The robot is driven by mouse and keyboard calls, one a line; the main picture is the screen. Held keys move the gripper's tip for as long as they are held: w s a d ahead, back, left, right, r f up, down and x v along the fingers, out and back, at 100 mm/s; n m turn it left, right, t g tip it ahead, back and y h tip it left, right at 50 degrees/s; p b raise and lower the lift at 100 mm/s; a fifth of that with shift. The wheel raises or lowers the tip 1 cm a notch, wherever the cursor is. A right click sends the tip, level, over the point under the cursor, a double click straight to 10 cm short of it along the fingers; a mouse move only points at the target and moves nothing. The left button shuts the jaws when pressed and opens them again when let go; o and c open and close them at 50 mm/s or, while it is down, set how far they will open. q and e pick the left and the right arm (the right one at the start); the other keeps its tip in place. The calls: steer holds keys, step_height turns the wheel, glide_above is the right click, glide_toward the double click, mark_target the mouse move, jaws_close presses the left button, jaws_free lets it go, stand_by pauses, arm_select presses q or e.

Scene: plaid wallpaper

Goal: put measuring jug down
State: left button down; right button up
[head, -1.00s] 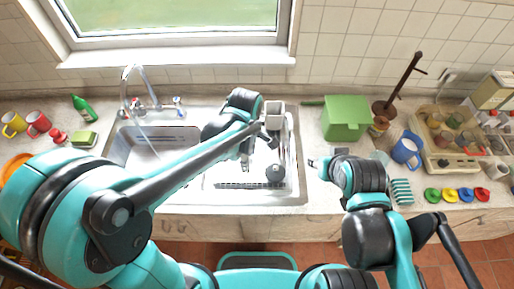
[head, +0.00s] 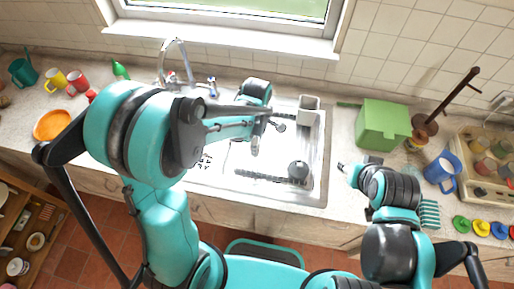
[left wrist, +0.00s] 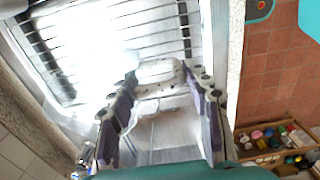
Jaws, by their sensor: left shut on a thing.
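My left gripper (left wrist: 160,125) is shut on a clear, see-through measuring jug (left wrist: 158,72), which shows between its two fingers in the left wrist view. Bright glare lies beside the jug, and its lower edge is hard to make out. In the head view my left gripper (head: 255,145) hangs over the sink's draining area, and the jug cannot be made out there. Whether the jug touches the surface below cannot be told. My right gripper (head: 343,168) is over the counter right of the sink; its fingers are too small to read.
A green box (head: 383,125), a blue jug (head: 443,172) and a mug tree (head: 425,125) stand on the right. An orange plate (head: 54,125) lies on the left.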

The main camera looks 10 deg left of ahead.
arm_select(q)
steer(key=shift+f+b, duration=0.3)
steer(key=shift+f, duration=1.65)
steer(key=shift+f, duration=0.15)
steer(key=c, duration=0.7)
jaws_free()
